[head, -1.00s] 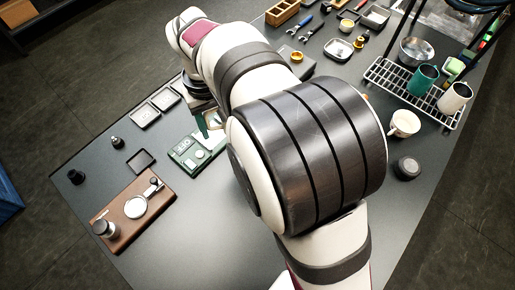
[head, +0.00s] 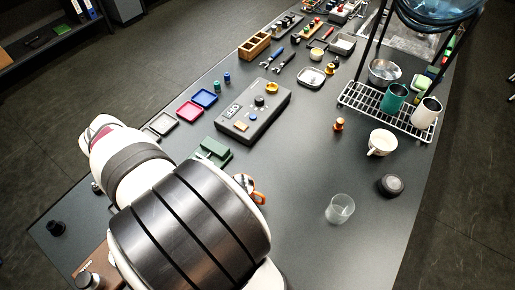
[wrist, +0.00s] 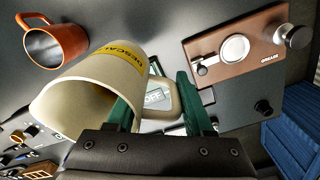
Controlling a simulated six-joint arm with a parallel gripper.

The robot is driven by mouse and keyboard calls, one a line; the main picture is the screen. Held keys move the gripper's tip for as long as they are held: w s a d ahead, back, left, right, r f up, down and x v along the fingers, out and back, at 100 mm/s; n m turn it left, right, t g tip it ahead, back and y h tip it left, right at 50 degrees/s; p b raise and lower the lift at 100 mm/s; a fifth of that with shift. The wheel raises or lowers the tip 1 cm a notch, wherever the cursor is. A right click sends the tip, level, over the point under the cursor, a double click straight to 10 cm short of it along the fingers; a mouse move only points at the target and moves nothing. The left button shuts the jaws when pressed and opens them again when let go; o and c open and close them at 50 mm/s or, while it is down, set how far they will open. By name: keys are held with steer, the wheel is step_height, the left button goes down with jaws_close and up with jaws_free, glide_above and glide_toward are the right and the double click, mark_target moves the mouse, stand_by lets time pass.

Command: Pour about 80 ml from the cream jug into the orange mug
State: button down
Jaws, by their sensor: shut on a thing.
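The cream jug (wrist: 95,90) with a yellow "DESCALE" label is large in the wrist view. My gripper (wrist: 158,90) has its green fingers on either side of the jug's handle and is shut on it. The jug's mouth faces the lower left of that view; its true tilt and its contents I cannot tell. The orange mug (wrist: 55,42) lies apart from the jug at the upper left, its open mouth showing. In the head view only part of the orange mug (head: 259,196) shows beside my arm, which hides my gripper and the jug.
A brown board (wrist: 240,50) with metal parts is at the right of the wrist view. In the head view, a clear glass (head: 340,208), a black puck (head: 391,185) and a white cup (head: 382,143) stand on the right. A grey control box (head: 253,112) is in the middle.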

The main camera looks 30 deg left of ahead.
step_height(320, 180, down, 7)
steer(key=shift+r, duration=0.1)
steer(key=shift+w+r, duration=0.1)
stand_by(0.3)
steer(key=w+g+y, duration=0.1)
steer(key=w+d+g+y, duration=0.1)
steer(key=g, duration=0.1)
steer(key=g+y, duration=0.1)
steer(key=g, duration=0.1)
steer(key=shift+w+d+r, duration=0.15)
steer(key=shift+w+d, duration=0.25)
steer(key=r, duration=0.1)
steer(key=w+r+g, duration=0.1)
steer(key=r+y, duration=0.1)
steer(key=shift+w+d+r+g, duration=0.2)
steer(key=shift+d+g, duration=0.1)
steer(key=shift+d, duration=0.1)
steer(key=shift+w+d+r+g+y, duration=0.2)
steer(key=shift+r+g+y, duration=0.15)
steer(key=shift+r+g, duration=0.2)
steer(key=shift+w+d+r+g+y, duration=0.15)
steer(key=shift+r+g+y, duration=0.25)
steer(key=shift+r, duration=0.25)
steer(key=shift+w+d+r+g+y, duration=0.15)
steer(key=shift+r+g+y, duration=0.1)
steer(key=shift+r+g, duration=0.2)
steer(key=shift+w+a+r+g+y, duration=0.1)
steer(key=shift+w+r+g+y, duration=0.1)
steer(key=shift+r+g, duration=0.15)
